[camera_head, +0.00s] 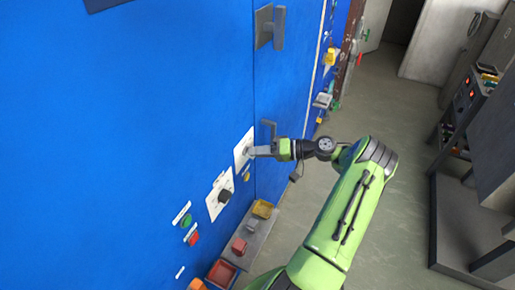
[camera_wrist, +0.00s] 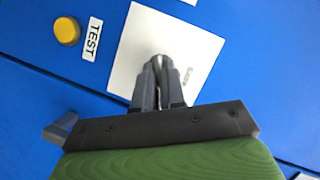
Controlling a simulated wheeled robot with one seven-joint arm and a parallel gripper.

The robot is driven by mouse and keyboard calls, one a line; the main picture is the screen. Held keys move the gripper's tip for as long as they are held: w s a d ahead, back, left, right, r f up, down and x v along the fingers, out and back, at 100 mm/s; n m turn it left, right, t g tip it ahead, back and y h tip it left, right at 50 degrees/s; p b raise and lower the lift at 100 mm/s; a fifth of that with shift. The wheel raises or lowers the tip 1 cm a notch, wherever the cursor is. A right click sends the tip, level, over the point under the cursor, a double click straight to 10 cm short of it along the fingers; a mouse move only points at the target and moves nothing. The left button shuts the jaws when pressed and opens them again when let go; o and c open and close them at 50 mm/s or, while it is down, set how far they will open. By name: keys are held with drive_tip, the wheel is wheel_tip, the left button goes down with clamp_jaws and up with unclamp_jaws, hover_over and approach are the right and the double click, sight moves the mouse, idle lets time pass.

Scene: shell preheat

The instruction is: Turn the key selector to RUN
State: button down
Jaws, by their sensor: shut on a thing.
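The key selector (camera_head: 246,151) is on a white plate (camera_head: 238,159) on the blue cabinet front. In the wrist view the same white plate (camera_wrist: 124,68) fills the upper middle, with small dark lettering partly hidden by the fingers. My gripper (camera_head: 252,152) reaches in from the right, level with the plate. In the wrist view my gripper (camera_wrist: 158,68) has its fingers close together, shut on the key selector at the plate's middle. The fingers hide most of the key, so I cannot tell which position it points to.
A yellow button (camera_wrist: 67,31) sits beside a TEST label (camera_wrist: 92,40). Lower left are a black knob (camera_head: 224,196), a green button (camera_head: 186,220) and a red button (camera_head: 194,238). A grey handle (camera_head: 269,131) stands close above my gripper. A shelf (camera_head: 251,240) holds small bins below.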

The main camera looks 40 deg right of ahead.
idle(0.4)
drive_tip(key=c, duration=1.2)
unclamp_jaws()
drive_tip(key=p+v, duration=0.1)
drive_tip(key=v, duration=1.4)
drive_tip(key=shift+s+d, duration=0.3)
